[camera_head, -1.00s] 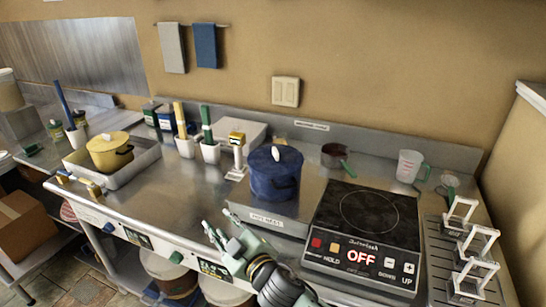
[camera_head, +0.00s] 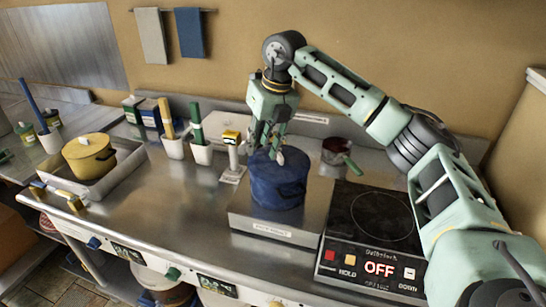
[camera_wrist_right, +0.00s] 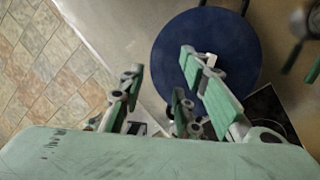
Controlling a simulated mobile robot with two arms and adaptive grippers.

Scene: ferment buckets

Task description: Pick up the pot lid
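The blue pot (camera_head: 278,190) stands on the metal plate left of the cooktop, with its blue lid (camera_wrist_right: 222,30) on top. The lid's pale knob (camera_wrist_right: 210,60) shows close beside one finger in the right wrist view. My right gripper (camera_head: 268,150) points down just above the lid in the head view and hides part of it. In the right wrist view its fingers (camera_wrist_right: 163,88) are spread apart with nothing held between them. Whether a finger touches the knob, I cannot tell. My left gripper is not in view.
The cooktop (camera_head: 372,215), its display reading OFF, lies right of the pot. A small dark red pan (camera_head: 335,151) stands behind. A white dispenser (camera_head: 232,158) and cups of utensils (camera_head: 201,152) stand to the left. A yellow lidded pot (camera_head: 90,157) sits in a tray further left.

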